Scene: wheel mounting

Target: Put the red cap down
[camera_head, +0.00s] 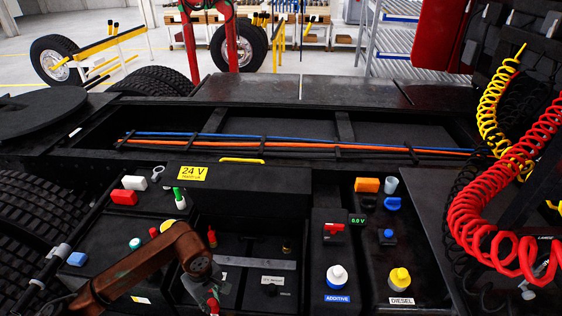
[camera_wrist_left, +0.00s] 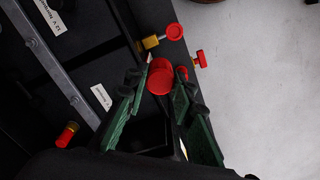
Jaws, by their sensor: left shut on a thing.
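My left gripper (camera_head: 209,296) is low in the head view, at the front of the open battery compartment, with its fingers mostly hidden by my arm. In the left wrist view its green fingers (camera_wrist_left: 161,91) are shut on the red cap (camera_wrist_left: 160,77), a round red piece at the fingertips. A bit of red also shows at the gripper in the head view (camera_head: 213,304). I cannot tell whether the held cap touches anything below. A brass battery post with a red top (camera_wrist_left: 67,134) stands apart from the gripper. My right gripper is not in view.
A brass fitting with a red knob (camera_wrist_left: 174,32) and a red handle (camera_wrist_left: 200,58) are close beyond the fingertips. White additive (camera_head: 337,278) and yellow diesel (camera_head: 400,279) caps stand to the right. Red coiled hose (camera_head: 475,215) hangs at far right. Grey floor (camera_wrist_left: 265,90) is clear beyond the edge.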

